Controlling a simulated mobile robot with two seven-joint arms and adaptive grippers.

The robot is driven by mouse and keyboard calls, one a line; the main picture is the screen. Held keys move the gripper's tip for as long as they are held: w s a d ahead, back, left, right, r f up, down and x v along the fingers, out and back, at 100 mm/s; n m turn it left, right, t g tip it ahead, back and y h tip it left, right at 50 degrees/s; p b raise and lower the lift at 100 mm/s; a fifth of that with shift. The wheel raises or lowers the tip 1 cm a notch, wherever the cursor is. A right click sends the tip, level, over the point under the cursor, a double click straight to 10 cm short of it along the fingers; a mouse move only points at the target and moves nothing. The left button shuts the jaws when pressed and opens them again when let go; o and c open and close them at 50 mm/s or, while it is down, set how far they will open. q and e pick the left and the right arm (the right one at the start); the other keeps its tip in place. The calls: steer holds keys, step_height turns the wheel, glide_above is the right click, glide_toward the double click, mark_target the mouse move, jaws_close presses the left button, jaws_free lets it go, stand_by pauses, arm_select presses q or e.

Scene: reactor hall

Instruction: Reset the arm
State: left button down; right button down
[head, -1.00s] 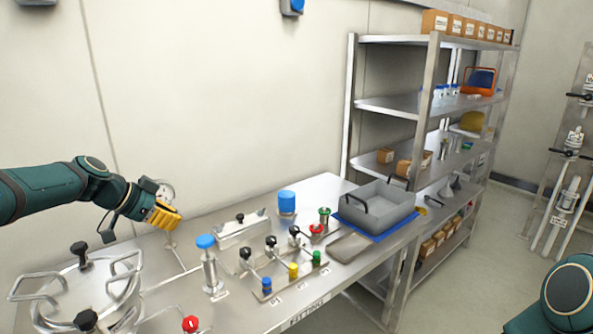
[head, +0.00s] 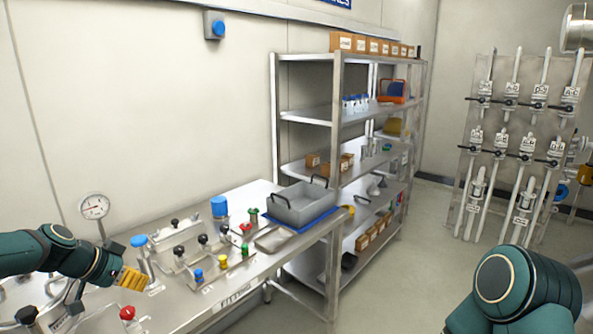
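My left arm (head: 55,252) reaches in low from the left over the steel bench. Its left gripper (head: 134,279), with yellow ribbed fingers, hangs in front of the blue-capped post (head: 140,243). The fingers overlap in this view, so their gap is hidden, and I see nothing held. My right arm (head: 512,285) shows as a large dark green joint at the lower right. I cannot make out its gripper in this view.
The bench (head: 212,308) carries a dial gauge (head: 95,207), a red knob (head: 127,313), small coloured valves and a grey bin (head: 302,204) on a blue mat. A steel shelf rack (head: 337,130) stands behind. A valve panel (head: 510,150) is at right. Floor between is clear.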

arm_select(q)
steer(key=s+d+f+n+g+y, duration=0.15)
steer(key=s+d+f, duration=0.25)
steer(key=d+f, duration=0.6)
steer(key=s+d+f+n+g+h, duration=0.1)
steer(key=s+d+f+n+g, duration=0.15)
steer(key=d+f, duration=0.7)
steer(key=s+d+f+n, duration=0.1)
steer(key=s+d+f, duration=0.1)
steer(key=s+f, duration=0.4)
steer(key=s+d+f+n+y, duration=0.1)
steer(key=s+d+f+n, duration=0.1)
steer(key=s+f, duration=0.4)
steer(key=s+d, duration=0.1)
steer(key=s, duration=0.2)
steer(key=shift+s+d+n, duration=0.3)
steer(key=shift+s+d, duration=0.05)
steer(key=shift+s, duration=0.05)
arm_select(e)
steer(key=shift+w+a+f, duration=0.1)
steer(key=shift+w+a, duration=0.15)
steer(key=shift+w, duration=0.05)
